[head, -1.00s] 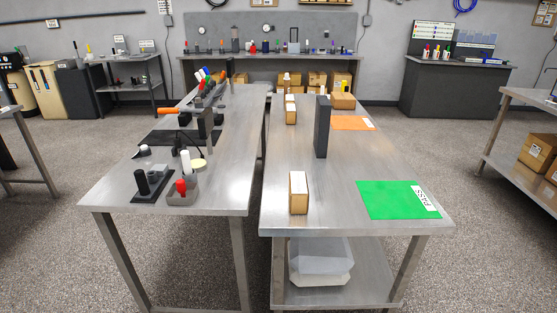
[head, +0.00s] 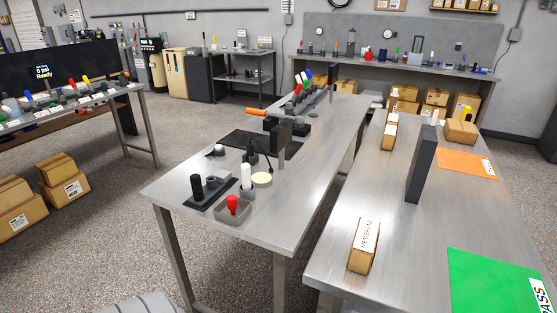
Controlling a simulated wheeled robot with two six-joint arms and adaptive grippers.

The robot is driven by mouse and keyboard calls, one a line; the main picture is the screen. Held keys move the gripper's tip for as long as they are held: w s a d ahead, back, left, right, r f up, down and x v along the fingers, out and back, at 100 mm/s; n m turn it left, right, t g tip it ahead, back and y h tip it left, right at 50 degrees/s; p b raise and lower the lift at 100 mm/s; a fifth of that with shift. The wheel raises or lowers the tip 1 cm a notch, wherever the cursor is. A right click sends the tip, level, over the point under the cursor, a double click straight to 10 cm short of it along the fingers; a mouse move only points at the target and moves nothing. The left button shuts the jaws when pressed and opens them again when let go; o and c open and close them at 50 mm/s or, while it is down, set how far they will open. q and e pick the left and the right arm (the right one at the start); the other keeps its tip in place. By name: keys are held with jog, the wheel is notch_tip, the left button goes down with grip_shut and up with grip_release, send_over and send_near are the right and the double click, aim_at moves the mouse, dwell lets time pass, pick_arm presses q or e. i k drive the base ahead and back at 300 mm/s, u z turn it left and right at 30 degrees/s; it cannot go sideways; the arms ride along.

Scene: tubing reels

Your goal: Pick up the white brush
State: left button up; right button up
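I cannot clearly make out a white brush. A white upright cylinder (head: 246,177) stands on the near end of the middle steel table (head: 305,170), beside a grey tray (head: 233,213) with a red-topped item (head: 232,203). I cannot tell whether it is a brush. Several small items with white, red, blue and yellow parts stand along the left bench (head: 80,101), too small to identify. Neither of my grippers shows in the head view.
A black holder (head: 198,196) and an orange-handled tool (head: 257,112) are on the middle table. The right table holds a dark upright block (head: 421,165), a small box (head: 363,246) and a green mat (head: 495,282). Cartons (head: 63,170) lie at left. The floor between (head: 110,235) is open.

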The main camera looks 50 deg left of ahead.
aim_at(246, 176)
jog(key=i, duration=1.05)
jog(key=u, duration=0.25)
